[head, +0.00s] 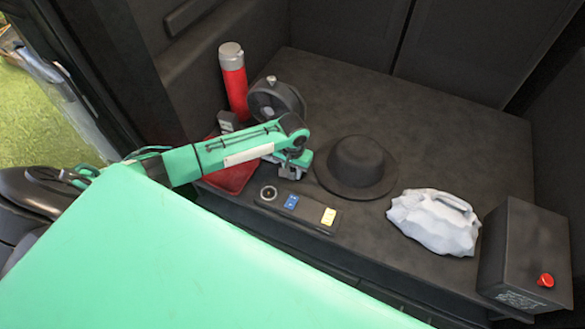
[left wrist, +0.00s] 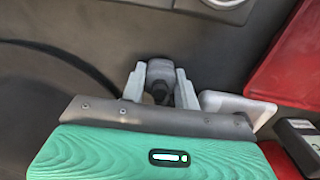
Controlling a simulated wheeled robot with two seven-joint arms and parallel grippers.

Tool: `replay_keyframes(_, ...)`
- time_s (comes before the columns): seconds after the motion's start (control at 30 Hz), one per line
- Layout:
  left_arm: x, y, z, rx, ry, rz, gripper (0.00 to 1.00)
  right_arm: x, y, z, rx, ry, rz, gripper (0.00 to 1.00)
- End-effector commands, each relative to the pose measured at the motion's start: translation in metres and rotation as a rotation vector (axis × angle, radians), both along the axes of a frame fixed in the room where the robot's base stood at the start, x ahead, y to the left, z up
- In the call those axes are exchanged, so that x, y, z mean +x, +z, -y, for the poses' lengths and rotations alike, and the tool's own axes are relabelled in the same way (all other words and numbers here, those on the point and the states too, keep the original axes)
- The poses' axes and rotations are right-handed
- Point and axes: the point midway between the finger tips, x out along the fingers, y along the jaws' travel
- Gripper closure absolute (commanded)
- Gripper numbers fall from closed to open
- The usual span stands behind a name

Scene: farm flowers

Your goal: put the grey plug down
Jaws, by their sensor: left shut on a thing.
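My left gripper (head: 290,170) is over the dark bench, between the black hat and the red tray. It is shut on the grey plug (left wrist: 160,72), which sits between the two pale fingers in the left wrist view (left wrist: 161,88). The plug's darker lower part shows between the fingers. In the head view the plug is too small and covered to make out. I cannot tell whether it touches the bench. My right gripper is not in view.
A black hat (head: 357,163), red tray (head: 232,178), fan (head: 275,100), red flask (head: 235,85) and switch panel (head: 298,207) surround the gripper. A white bag (head: 435,222) and black box with a red button (head: 522,252) stand right. Bench (head: 440,140) behind the hat is clear.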

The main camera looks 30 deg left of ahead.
Motion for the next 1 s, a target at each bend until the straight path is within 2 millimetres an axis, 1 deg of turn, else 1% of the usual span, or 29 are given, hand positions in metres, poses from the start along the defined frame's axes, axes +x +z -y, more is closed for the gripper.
replay_keyframes(0.03,0.000,0.000,0.000,0.000,0.000,0.000,0.63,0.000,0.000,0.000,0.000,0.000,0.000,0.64)
replay_keyframes(0.1,0.000,0.000,0.000,0.000,0.000,0.000,0.50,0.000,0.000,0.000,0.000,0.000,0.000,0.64)
replay_keyframes(0.13,0.000,0.000,0.000,0.000,0.000,0.000,0.48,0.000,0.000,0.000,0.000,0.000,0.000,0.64)
replay_keyframes(0.4,0.000,0.001,0.000,0.000,0.000,0.001,0.48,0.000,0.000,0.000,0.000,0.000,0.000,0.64)
replay_keyframes(0.53,0.001,0.010,0.000,0.000,0.000,0.003,0.48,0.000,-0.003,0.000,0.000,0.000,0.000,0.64)
replay_keyframes(0.57,0.001,0.013,-0.001,0.001,-0.001,0.003,0.48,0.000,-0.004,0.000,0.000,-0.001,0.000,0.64)
replay_keyframes(0.67,0.001,0.033,0.000,-0.002,-0.001,0.003,0.48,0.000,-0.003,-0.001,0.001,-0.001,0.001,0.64)
replay_keyframes(0.8,0.001,0.066,0.000,-0.002,0.000,0.005,0.48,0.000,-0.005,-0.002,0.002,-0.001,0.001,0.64)
replay_keyframes(1.0,0.001,0.106,0.000,-0.001,0.000,0.004,0.48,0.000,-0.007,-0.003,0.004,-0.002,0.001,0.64)
